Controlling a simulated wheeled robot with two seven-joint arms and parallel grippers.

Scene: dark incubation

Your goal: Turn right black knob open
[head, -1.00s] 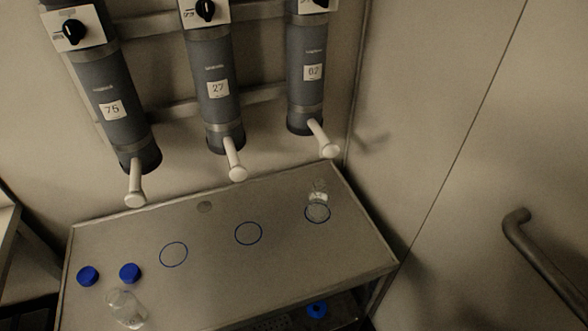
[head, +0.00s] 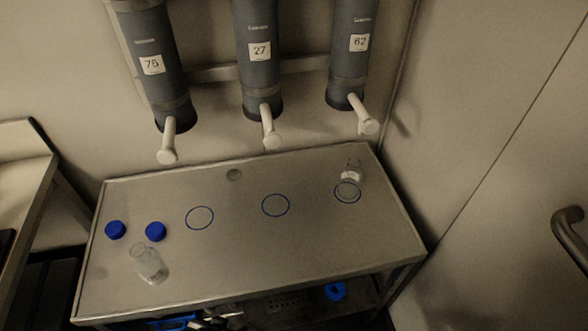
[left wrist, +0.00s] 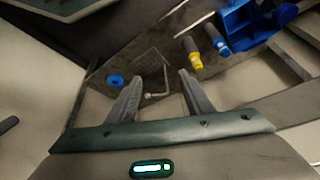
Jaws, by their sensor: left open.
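No black knob shows in either view now; the tops of the columns are cut off by the upper edge of the head view. The right grey column (head: 352,55), labelled 62, hangs on the wall with a white spout (head: 367,118) at its lower end. A clear glass bottle (head: 351,172) stands below it at the right blue circle. My left gripper (left wrist: 160,75) shows in the left wrist view, its two fingers apart with nothing between them. I cannot make it out in the head view. My right gripper is in neither view.
Columns 27 (head: 258,70) and 75 (head: 155,80) hang to the left. The metal table (head: 240,265) bears two blue caps (head: 155,231) and another glass bottle (head: 149,264); its middle is clear. A door handle (head: 572,235) is at right. Blue and yellow tools (left wrist: 193,55) show in the wrist view.

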